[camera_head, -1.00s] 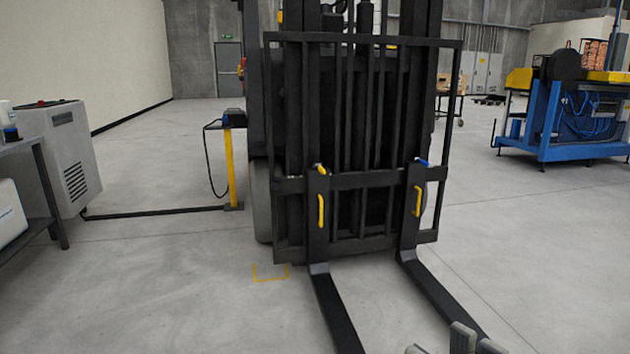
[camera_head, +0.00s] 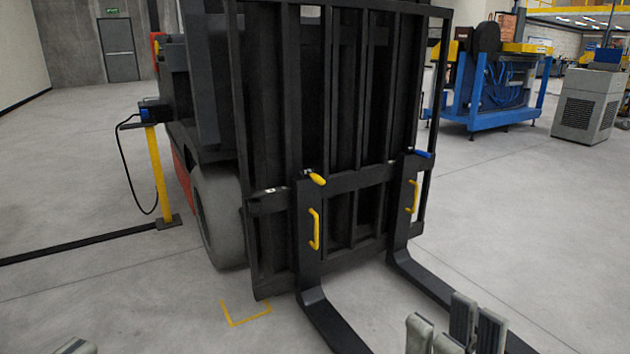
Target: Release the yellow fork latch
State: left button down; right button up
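The yellow fork latch (camera_head: 317,179) is a small yellow grip at the top of the left fork (camera_head: 305,240), on the forklift's crossbar. A blue latch (camera_head: 424,153) sits at the top of the right fork (camera_head: 401,215). My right gripper (camera_head: 452,328) is at the bottom right, in front of the right fork and well apart from the yellow latch. Its grey fingers stand apart with nothing seen between them; its base is cut off. Only a small tip of my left gripper (camera_head: 76,347) shows at the bottom left edge.
Yellow handles (camera_head: 314,229) are fixed on the fork uprights. The black forklift carriage (camera_head: 345,110) fills the middle. A yellow post (camera_head: 158,172) with a cable stands to its left. A blue machine (camera_head: 495,92) is at the back right. The floor in front is clear on both sides.

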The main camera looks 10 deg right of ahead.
aim_at(315, 177)
jog(key=i+z, duration=0.2)
jog(key=i, duration=0.6)
jog(key=i+j+z, duration=0.2)
jog(key=i, duration=0.6)
